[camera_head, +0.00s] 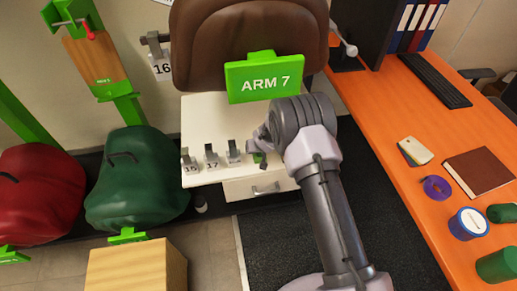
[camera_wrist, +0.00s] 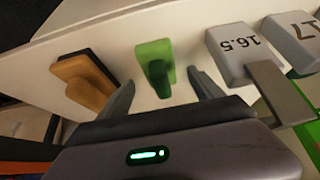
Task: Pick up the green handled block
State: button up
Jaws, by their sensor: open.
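The green handled block (camera_wrist: 155,55) stands on the white surface in the wrist view, with its upright handle toward me. It sits a little beyond my gripper (camera_wrist: 162,95), roughly between the two open fingers. The fingers look apart from it, and nothing is held. In the head view my gripper (camera_head: 258,150) is low over the white cabinet top, and the green block (camera_head: 259,158) shows only partly beneath it, mostly hidden by my arm.
An orange-brown handled block (camera_wrist: 85,80) stands left of the green one. Grey blocks marked 16.5 (camera_wrist: 232,45) and 17 (camera_wrist: 296,40) stand to the right. The white cabinet top (camera_head: 205,115) is bare behind the row. A brown saddle (camera_head: 248,40) and green ARM 7 sign (camera_head: 264,80) rise behind.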

jog(key=p+x, duration=0.3)
jog(key=shift+w+a+r, duration=0.1)
jog(key=shift+w+r, duration=0.05)
jog(key=shift+w, duration=0.05)
jog(key=shift+w+f, duration=0.1)
jog(key=shift+f, duration=0.2)
jog(key=c, duration=1.5)
